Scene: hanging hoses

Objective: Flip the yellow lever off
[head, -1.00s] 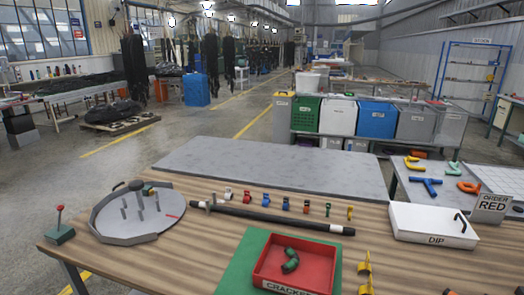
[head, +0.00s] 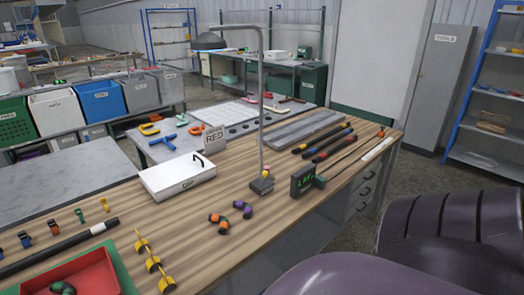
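I cannot pick out a yellow lever for certain. Several linked yellow pieces (head: 147,261) stand in a row on the wooden bench (head: 215,265), beside the red tray (head: 92,278). A small yellow fitting (head: 104,204) stands at the right end of a row of small coloured fittings. A lamp (head: 262,105) stands on the bench, with small yellow and pink round parts (head: 266,172) just above its base; their kind is too small to tell. Neither gripper is in view. Dark purplish rounded parts, probably my own arm, fill the lower right.
A white DIP box (head: 178,178), orange-and-dark pieces (head: 219,223), a purple-and-dark piece (head: 243,209) and a dark display box (head: 303,179) are on the bench. Long dark rods (head: 325,142) lie toward the back right.

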